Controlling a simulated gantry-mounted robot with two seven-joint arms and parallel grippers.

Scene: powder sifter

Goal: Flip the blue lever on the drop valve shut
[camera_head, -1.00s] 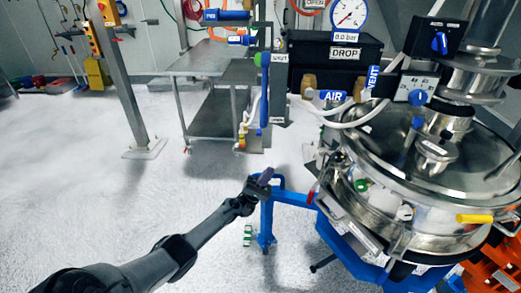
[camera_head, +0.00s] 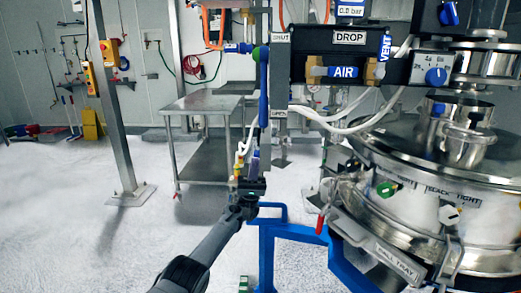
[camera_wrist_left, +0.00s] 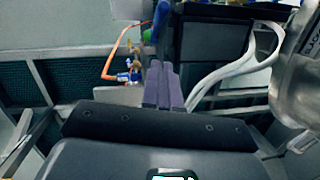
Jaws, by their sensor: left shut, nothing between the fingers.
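The black box labelled DROP (camera_head: 349,39) stands at upper centre right. A long blue lever (camera_head: 264,98) hangs upright at its left, beside the grey post marked SHUT; a green ball (camera_head: 255,53) is near its top. In the left wrist view a blue piece (camera_wrist_left: 161,14) and the green ball (camera_wrist_left: 147,34) show just beyond the fingertips. My left gripper (camera_head: 254,158) is shut and empty, its purple fingers pointing up just below the lever's lower end. The fingers (camera_wrist_left: 165,70) are together in the wrist view. I cannot tell whether they touch the lever. My right gripper is out of view.
A steel sifter (camera_head: 440,180) with a clamped lid stands at right. White hoses (camera_head: 340,126) hang below the box near the lever. A blue frame (camera_head: 285,231) stands below my gripper. A steel table (camera_head: 203,103) is behind. Open floor lies at left.

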